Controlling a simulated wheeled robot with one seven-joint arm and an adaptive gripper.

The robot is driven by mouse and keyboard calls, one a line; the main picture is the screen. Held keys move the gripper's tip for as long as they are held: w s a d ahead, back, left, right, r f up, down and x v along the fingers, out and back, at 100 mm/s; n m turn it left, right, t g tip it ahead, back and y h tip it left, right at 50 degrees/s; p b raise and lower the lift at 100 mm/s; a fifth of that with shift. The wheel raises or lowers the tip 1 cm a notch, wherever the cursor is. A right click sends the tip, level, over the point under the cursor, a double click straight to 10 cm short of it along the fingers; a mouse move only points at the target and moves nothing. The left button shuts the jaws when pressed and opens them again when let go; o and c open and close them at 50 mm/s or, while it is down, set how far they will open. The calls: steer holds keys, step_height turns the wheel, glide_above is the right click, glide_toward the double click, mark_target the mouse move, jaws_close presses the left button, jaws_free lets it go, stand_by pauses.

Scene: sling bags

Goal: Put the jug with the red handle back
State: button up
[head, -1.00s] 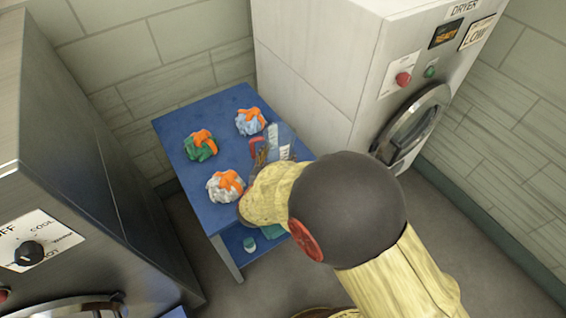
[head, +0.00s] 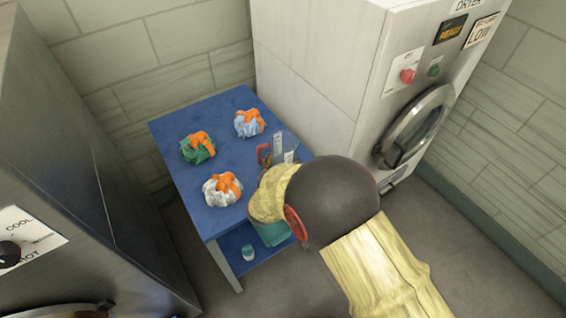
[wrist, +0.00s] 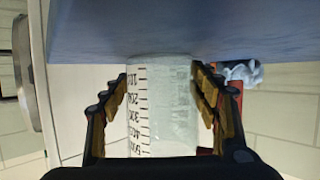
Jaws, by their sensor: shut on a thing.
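The clear jug with a measuring scale (head: 288,150) is over the right part of the blue table (head: 222,110). The red handle shows partly behind the right finger. In the head view my arm hides most of the gripper and part of the jug.
Three bundles with orange ties stand on the table: green (head: 197,148), blue-white (head: 249,123) and white (head: 222,189). A small capped bottle (head: 248,253) and a teal item (head: 272,233) are on the lower shelf. The dryer (head: 330,80) stands close at right.

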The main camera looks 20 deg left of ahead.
steer(key=shift+f, duration=0.15)
steer(key=o, duration=1.4)
steer(key=shift+s+r, duration=0.1)
steer(key=shift+r, duration=0.1)
steer(key=p+v, duration=0.4)
steer(key=v, duration=0.6)
steer(key=shift+s+r, duration=0.35)
steer(key=shift+s, duration=0.5)
